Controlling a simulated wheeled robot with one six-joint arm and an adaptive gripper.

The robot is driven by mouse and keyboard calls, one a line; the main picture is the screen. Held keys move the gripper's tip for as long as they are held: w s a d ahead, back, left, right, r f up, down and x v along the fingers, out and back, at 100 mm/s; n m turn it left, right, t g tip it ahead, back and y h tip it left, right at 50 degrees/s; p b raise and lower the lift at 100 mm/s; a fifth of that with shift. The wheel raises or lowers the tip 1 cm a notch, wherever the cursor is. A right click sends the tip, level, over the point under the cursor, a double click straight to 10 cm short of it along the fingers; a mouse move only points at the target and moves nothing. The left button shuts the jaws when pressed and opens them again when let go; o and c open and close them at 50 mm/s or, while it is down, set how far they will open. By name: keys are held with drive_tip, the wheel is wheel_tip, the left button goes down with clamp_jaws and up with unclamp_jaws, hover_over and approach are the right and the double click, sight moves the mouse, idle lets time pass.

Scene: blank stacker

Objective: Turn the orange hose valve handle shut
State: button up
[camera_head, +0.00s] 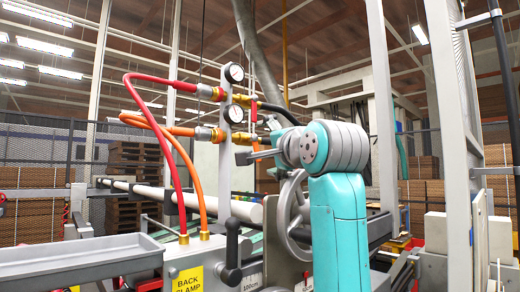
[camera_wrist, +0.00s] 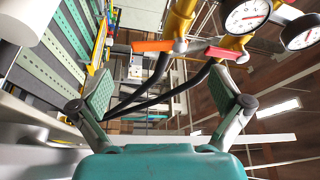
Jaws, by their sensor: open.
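The orange valve handle (camera_wrist: 152,46) shows in the wrist view, sticking out to the left from a grey pivot, across the line of its yellow fitting. A red handle (camera_wrist: 225,53) sits to its right on a second yellow fitting; it also shows in the head view (camera_head: 254,109). My gripper (camera_wrist: 163,88) is open and empty, with its green-padded fingers spread wide. The orange handle lies beyond the fingertips, between them in the picture, and appears apart from them. In the head view, my gripper (camera_head: 266,154) is beside the lower valve, and the orange handle is hard to make out.
Two gauges (camera_head: 233,115) are on the valve post, with a red hose (camera_head: 172,140) and an orange hose (camera_head: 190,165) to their left. Black hoses (camera_wrist: 150,88) run from the fittings. A grey handwheel (camera_head: 291,210) stands close below my gripper, near a long pale bar (camera_head: 160,192).

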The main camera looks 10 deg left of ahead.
sight(258, 148)
drive_tip(key=shift+x, duration=2.95)
drive_tip(key=c, duration=1.1)
